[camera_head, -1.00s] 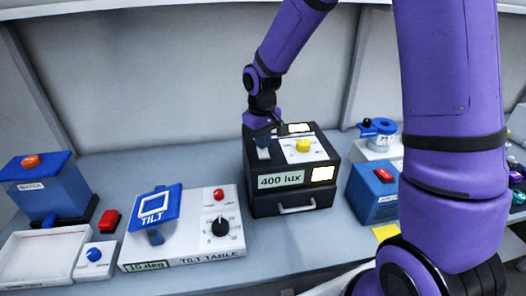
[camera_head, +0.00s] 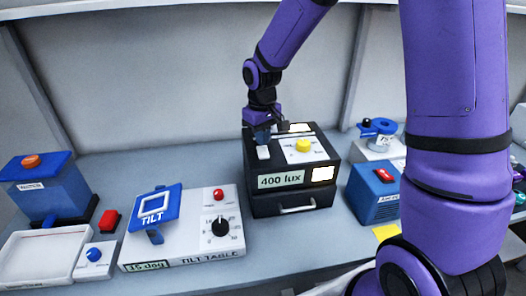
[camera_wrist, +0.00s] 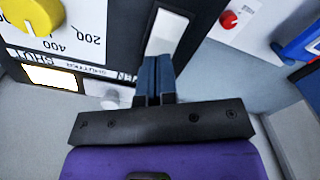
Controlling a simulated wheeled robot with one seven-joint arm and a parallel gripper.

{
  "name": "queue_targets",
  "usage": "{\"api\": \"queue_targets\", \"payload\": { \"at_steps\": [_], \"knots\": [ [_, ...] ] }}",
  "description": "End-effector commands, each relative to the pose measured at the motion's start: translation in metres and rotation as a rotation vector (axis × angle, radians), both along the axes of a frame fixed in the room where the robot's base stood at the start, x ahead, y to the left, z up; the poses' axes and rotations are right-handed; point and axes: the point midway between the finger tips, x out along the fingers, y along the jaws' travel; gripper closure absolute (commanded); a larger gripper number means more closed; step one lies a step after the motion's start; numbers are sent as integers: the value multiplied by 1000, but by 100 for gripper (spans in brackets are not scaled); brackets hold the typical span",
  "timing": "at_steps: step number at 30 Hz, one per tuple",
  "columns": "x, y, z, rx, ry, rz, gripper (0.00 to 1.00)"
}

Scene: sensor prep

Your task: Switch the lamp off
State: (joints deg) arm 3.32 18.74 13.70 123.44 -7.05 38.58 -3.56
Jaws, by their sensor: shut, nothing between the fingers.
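The lamp unit is a black box (camera_head: 290,203) in the middle of the bench in the head view. Its display (camera_head: 281,180) reads 400 lux, and a front window (camera_head: 323,173) glows pale yellow. A yellow knob (camera_head: 303,145) sits on top. Left of it is a white rocker-like switch (camera_head: 263,153), which also shows in the wrist view (camera_wrist: 166,32). My gripper (camera_head: 262,138) is shut and empty, close over the switch's far end. In the wrist view its fingertips (camera_wrist: 153,62) are just by the switch; contact cannot be told.
The tilt table (camera_head: 190,235) stands left of the lamp, with a red button and black knob. A blue box with a red switch (camera_head: 383,175) stands close on the right. My arm hides much of the bench's right side.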

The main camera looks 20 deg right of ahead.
Motion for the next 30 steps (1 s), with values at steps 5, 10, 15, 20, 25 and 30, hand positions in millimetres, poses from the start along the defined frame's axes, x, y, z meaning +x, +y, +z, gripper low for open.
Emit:
{"api": "queue_targets", "payload": {
  "at_steps": [5, 10, 15, 20, 25, 30],
  "knots": [
    [1, 0, 13, 1, -2, 0, 100],
    [1, 0, 25, 1, -3, -1, 100],
    [1, 0, 36, 0, -3, -1, 100],
    [1, 0, 46, 1, -3, -1, 100],
    [0, 0, 49, 1, -1, 0, 100],
    [0, 0, 49, 1, -1, 0, 100]
  ]
}}
